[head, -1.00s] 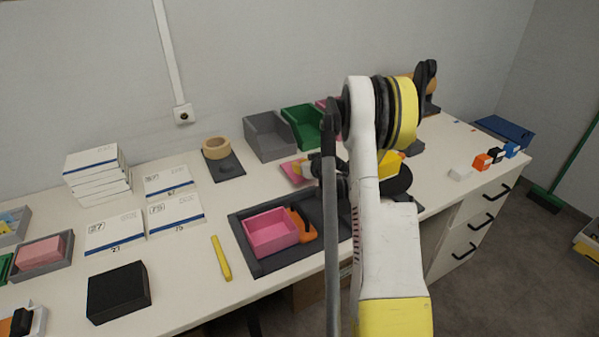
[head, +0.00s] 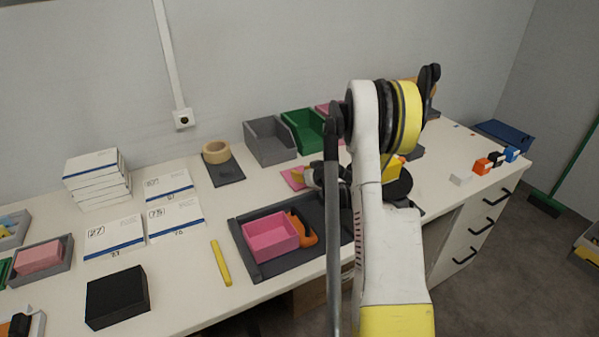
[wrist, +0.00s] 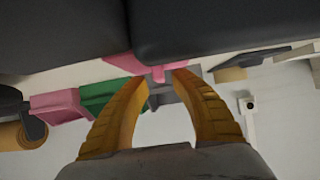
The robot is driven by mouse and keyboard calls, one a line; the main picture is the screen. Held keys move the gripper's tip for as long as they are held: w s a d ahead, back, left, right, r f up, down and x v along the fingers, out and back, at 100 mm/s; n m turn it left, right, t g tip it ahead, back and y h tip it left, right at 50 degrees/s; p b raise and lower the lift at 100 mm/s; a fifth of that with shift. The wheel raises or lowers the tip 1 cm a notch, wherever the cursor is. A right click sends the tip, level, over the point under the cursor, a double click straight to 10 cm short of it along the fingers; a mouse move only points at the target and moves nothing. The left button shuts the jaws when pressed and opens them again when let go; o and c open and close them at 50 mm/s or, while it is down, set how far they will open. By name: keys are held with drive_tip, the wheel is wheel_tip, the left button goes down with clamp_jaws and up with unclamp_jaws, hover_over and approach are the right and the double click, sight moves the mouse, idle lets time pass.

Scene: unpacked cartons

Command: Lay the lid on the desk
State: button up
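A flat pink lid (head: 291,179) appears to lie on the white desk (head: 262,187), behind the dark tray. My gripper (head: 300,176) is beside it and partly covers it; the arm hides much of that area. In the wrist view, the pink lid (wrist: 120,63) is just past my yellow fingertips (wrist: 158,80). A small pink knob (wrist: 158,74) shows between the fingertips, with gaps on both sides. The fingers look open. A dark grey mass hides part of the lid there. An open pink box (head: 270,236) sits in the dark tray (head: 262,268).
An orange and black tool (head: 304,230) lies beside the pink box. A grey bin (head: 270,140) and a green bin (head: 303,132) stand by the wall. A tape roll (head: 216,152) is further left. A yellow marker (head: 221,263) lies left of the tray, with bare desk around it.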

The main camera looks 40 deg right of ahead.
drive_tip(key=p+v, duration=0.2)
drive_tip(key=v, duration=0.8)
drive_tip(key=shift+p, duration=0.4)
drive_tip(key=s+a+r+n+g+y, duration=0.1)
drive_tip(key=s+a+r+y, duration=0.1)
drive_tip(key=a+r, duration=0.8)
drive_tip(key=s+a+r+n+g+y, duration=0.1)
drive_tip(key=a+r+g, duration=0.15)
drive_tip(key=a, duration=1.25)
drive_tip(key=s+a+r+g, duration=0.1)
drive_tip(key=s+a+r, duration=0.1)
drive_tip(key=s+a, duration=1.1)
drive_tip(key=s, duration=0.4)
drive_tip(key=shift+s+a+r+n, duration=0.2)
drive_tip(key=shift+s+n, duration=0.05)
drive_tip(key=shift+n, duration=0.05)
drive_tip(key=shift+d, duration=0.1)
